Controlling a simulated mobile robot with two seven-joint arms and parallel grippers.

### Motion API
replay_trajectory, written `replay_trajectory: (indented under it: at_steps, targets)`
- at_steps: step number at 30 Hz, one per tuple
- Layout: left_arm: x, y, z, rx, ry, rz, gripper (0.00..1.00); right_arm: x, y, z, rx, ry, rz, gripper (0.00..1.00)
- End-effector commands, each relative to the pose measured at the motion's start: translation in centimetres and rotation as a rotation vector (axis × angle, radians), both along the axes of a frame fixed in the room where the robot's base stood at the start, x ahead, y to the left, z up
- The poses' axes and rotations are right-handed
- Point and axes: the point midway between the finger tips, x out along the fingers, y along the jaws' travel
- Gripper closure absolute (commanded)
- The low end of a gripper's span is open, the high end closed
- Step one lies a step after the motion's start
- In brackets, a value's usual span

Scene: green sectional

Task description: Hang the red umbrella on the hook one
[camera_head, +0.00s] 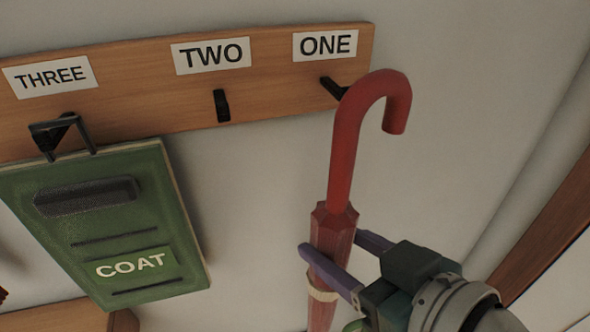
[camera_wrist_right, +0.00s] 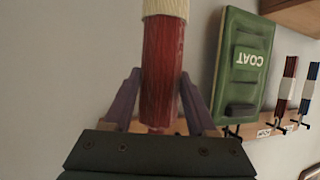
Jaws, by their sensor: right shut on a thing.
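The red umbrella (camera_head: 333,232) is upright, slightly tilted, with its curved handle (camera_head: 372,100) at the top, opening to the right. My right gripper (camera_head: 345,262) is shut on the umbrella's body below the handle; it also shows in the right wrist view (camera_wrist_right: 158,105), with the umbrella (camera_wrist_right: 163,60) between the fingers. Hook one (camera_head: 333,88) is a black peg under the ONE label (camera_head: 325,44) on the wooden board. The umbrella's handle overlaps its right end in the head view; whether they touch I cannot tell. My left gripper is out of view.
The wooden board (camera_head: 140,70) runs along the wall. Hook two (camera_head: 222,105) is empty. A green COAT panel (camera_head: 110,215) hangs on hook three (camera_head: 62,132). A wooden edge (camera_head: 540,235) lies at the right.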

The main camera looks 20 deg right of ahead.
Motion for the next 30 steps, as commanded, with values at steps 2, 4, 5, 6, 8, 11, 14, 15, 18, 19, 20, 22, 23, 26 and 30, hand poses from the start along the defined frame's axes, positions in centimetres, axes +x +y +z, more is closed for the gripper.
replay_trajectory:
  at_steps: [2, 4, 5, 6, 8, 11, 14, 15, 18, 19, 20, 22, 23, 26, 30]
  targets:
    - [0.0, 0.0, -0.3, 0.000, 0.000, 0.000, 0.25, 0.7, 0.0, 0.0, 0.001, -0.005, -0.002, 0.92]
    - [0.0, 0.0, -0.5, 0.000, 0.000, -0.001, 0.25, 1.1, 0.1, -0.1, 0.001, -0.003, -0.001, 0.92]
    - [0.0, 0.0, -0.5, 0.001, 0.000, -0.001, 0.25, 1.3, 0.1, -0.1, 0.003, -0.003, -0.002, 0.92]
    - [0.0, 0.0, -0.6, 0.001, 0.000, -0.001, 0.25, 1.6, 0.1, -0.1, 0.002, -0.005, -0.002, 0.92]
    - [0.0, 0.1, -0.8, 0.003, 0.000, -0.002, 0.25, 2.0, 0.1, -0.2, 0.002, -0.004, -0.001, 0.92]
    - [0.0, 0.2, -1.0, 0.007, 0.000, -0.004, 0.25, 2.6, 0.1, -0.2, 0.001, -0.004, -0.002, 0.92]
    - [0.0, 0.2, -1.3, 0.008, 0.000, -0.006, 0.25, 3.3, 0.1, -0.3, 0.001, -0.004, -0.001, 0.92]
    - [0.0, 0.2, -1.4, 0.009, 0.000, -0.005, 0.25, 3.5, 0.1, -0.3, 0.001, -0.004, -0.001, 0.92]
    - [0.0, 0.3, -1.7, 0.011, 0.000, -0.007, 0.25, 4.2, 0.1, -0.4, 0.002, -0.005, -0.002, 0.92]
    - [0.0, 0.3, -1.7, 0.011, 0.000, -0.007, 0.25, 4.4, 0.1, -0.4, 0.002, -0.004, -0.001, 0.92]
    - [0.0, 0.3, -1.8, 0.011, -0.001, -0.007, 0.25, 4.6, 0.1, -0.4, 0.001, -0.003, -0.001, 0.92]
    - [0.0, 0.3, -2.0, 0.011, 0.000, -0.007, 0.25, 5.1, 0.1, -0.5, 0.001, -0.004, -0.002, 0.92]
    - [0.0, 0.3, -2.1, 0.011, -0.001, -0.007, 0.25, 5.3, 0.1, -0.5, 0.001, -0.004, -0.002, 0.92]
    - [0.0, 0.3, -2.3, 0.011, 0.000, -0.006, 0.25, 5.9, 0.1, -0.5, 0.001, -0.003, -0.002, 0.92]
    - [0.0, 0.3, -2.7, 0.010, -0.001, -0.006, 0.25, 6.8, 0.2, -0.6, 0.002, -0.004, -0.001, 0.92]
